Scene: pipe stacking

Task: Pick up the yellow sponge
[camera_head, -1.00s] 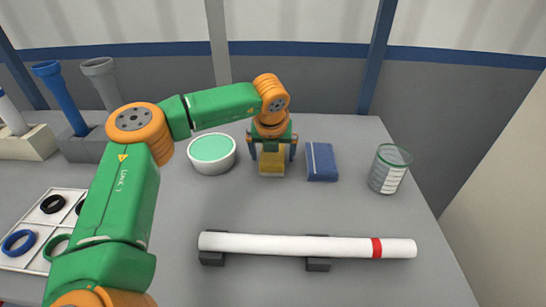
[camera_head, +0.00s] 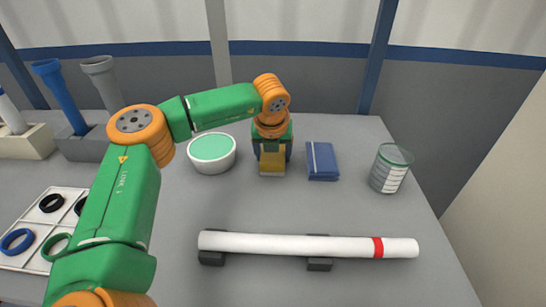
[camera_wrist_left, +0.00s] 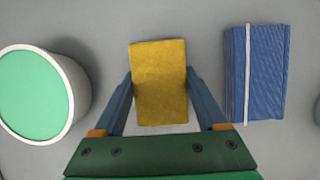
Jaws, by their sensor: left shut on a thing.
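The yellow sponge (camera_head: 272,163) is at the back middle of the table, directly below my left gripper (camera_head: 272,153). In the left wrist view the sponge (camera_wrist_left: 159,84) lies between the two blue-grey fingers of the left gripper (camera_wrist_left: 159,88), which press against its left and right sides. The left gripper is shut on the sponge. I cannot tell any gap between the sponge and the table. My right gripper is not in view.
A white bowl with a green top (camera_head: 212,153) stands close left of the sponge, and a folded blue cloth (camera_head: 322,162) lies close right. A glass jar (camera_head: 390,168) is further right. A white pipe with a red band (camera_head: 300,244) rests on dark supports in front. A ring tray (camera_head: 62,204) is at left.

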